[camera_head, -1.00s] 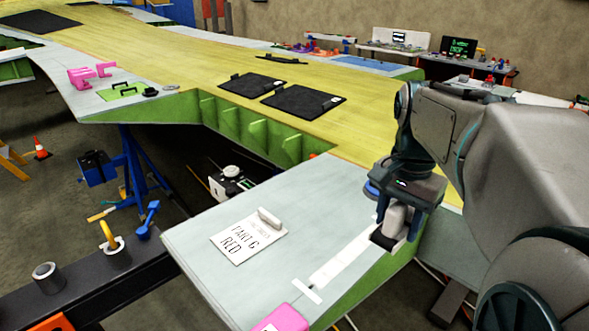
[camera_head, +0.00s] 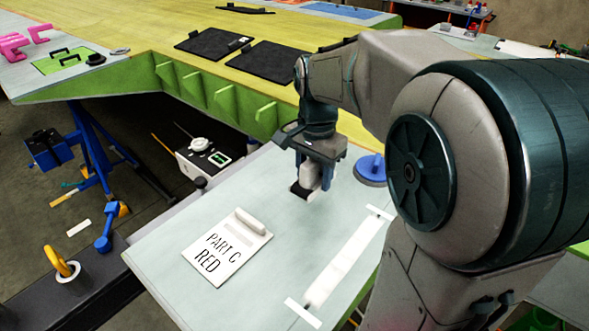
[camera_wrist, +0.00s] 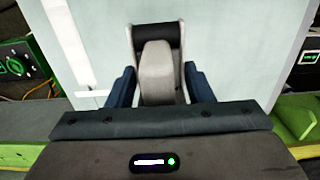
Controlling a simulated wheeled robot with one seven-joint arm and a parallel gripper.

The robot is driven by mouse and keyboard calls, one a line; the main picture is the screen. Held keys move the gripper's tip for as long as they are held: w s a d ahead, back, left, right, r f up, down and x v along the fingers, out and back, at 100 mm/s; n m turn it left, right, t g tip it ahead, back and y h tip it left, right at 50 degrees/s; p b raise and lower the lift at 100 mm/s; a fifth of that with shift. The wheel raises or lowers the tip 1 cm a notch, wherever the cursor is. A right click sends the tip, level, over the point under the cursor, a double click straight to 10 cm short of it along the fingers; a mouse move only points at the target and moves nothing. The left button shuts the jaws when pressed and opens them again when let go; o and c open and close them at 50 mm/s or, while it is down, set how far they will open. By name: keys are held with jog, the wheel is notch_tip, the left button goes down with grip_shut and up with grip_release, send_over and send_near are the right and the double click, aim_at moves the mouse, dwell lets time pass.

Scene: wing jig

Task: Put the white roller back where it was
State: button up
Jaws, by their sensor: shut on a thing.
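My gripper (camera_head: 320,160) is shut on the white roller (camera_head: 313,178), a pale body with a black end, above the light grey panel (camera_head: 180,240). In the wrist view the roller (camera_wrist: 156,75) stands between the two blue-grey fingers, its dark cylinder (camera_wrist: 155,35) pointing away. I cannot tell whether it touches the panel. A white strip (camera_head: 345,258) with cross bars at its ends lies on the panel to the right of the gripper. A white card reading "PART C RED" (camera_head: 222,258), with a white cylinder (camera_head: 250,222) along its top edge, lies to the left.
A blue round knob (camera_head: 371,168) stands on the panel just right of my gripper. Dark pads (camera_head: 262,62) lie on the yellow wing surface behind. A white boxed device (camera_head: 205,155) sits beyond the panel's left edge. The panel between card and strip is bare.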

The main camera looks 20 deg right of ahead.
aim_at(304, 188)
jog(key=shift+w+a+f, duration=0.55)
jog(key=shift+w+a, duration=0.05)
jog(key=shift+a, duration=0.2)
jog(key=shift+a+f, duration=0.1)
jog(key=shift+f, duration=0.15)
jog(key=shift+f+p, duration=0.5)
jog(key=shift+f, duration=1.35)
jog(key=shift+f, duration=0.2)
jog(key=o, duration=0.9)
jog(key=shift+o, duration=0.2)
jog(key=shift+r, duration=0.15)
